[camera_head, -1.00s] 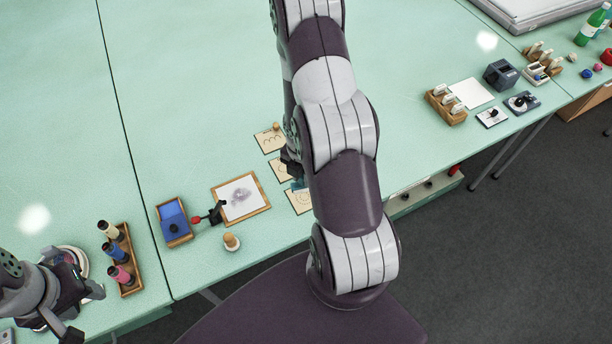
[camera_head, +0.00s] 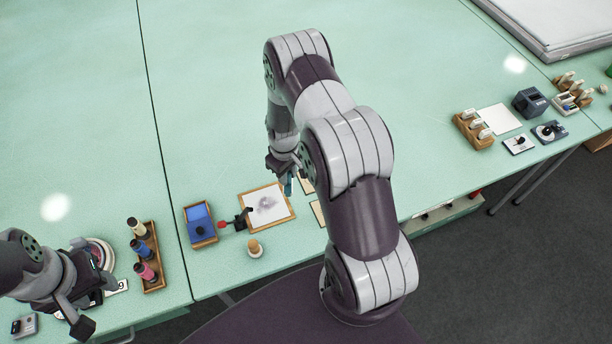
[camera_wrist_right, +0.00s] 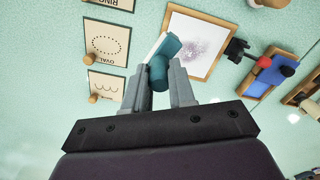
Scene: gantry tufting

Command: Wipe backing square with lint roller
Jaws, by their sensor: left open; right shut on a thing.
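The backing square (camera_head: 266,205) is a pale sheet with a grey smudge in a wooden frame on the table; it also shows in the right wrist view (camera_wrist_right: 196,50). My right gripper (camera_head: 287,178) is shut on the teal lint roller (camera_wrist_right: 162,60), whose white edge points up and away in the wrist view. In the head view the gripper and roller are by the frame's upper right corner; in the wrist view the roller overlaps the frame's near left edge. I cannot tell whether it touches. My left gripper (camera_head: 98,306) is open at the lower left.
A blue tray (camera_head: 200,224), a black tool with a red end (camera_head: 238,220) and a wooden knob (camera_head: 254,248) lie near the frame. Pattern cards (camera_wrist_right: 107,42) lie on its other side. A spool rack (camera_head: 148,258) stands left. The table behind is clear.

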